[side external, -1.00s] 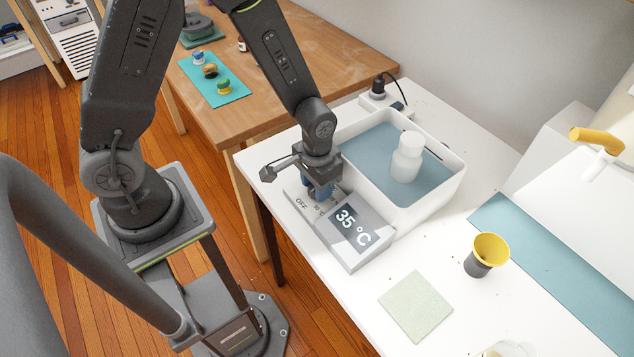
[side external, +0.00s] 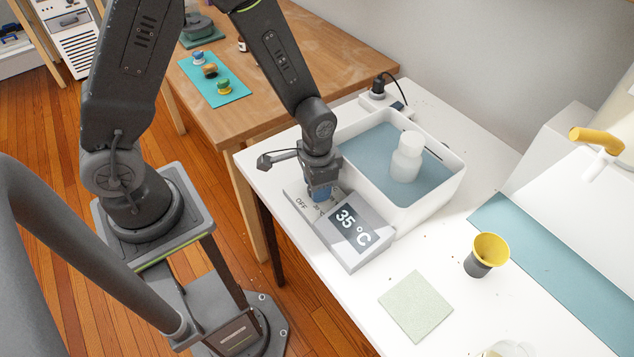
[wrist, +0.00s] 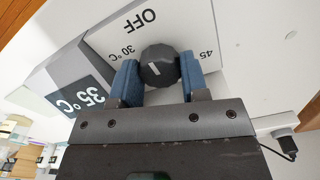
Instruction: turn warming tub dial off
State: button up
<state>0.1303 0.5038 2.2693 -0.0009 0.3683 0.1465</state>
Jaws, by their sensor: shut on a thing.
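The warming tub (side external: 448,187) is a white open bath with blue-grey water. Its control box (side external: 352,262) stands against the tub's near side, and the display (side external: 351,228) reads 35 °C. In the wrist view the black dial (wrist: 158,64) sits on a white panel marked OFF (wrist: 140,20), 30 °C and 45. A short white mark shows on the dial's face, off the OFF label. My gripper (side external: 321,194) points down over the panel, and its blue fingers (wrist: 125,84) are shut on the dial's two sides. In the side view the gripper hides the dial.
A white bottle (side external: 406,160) stands in the tub. A power plug (side external: 378,88) with a cable is behind it. A yellow-rimmed cup (side external: 487,253) and a pale green square mat (side external: 415,306) lie to the right.

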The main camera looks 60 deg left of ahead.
jog(key=o, duration=0.9)
jog(key=shift+o, duration=0.2)
notch_tip(320, 180, up, 14)
jog(key=s+a+r+n+t, duration=0.3)
jog(key=s+a+r+t, duration=0.1)
jog(key=s+r, duration=0.7)
jog(key=shift+r+t, duration=0.8)
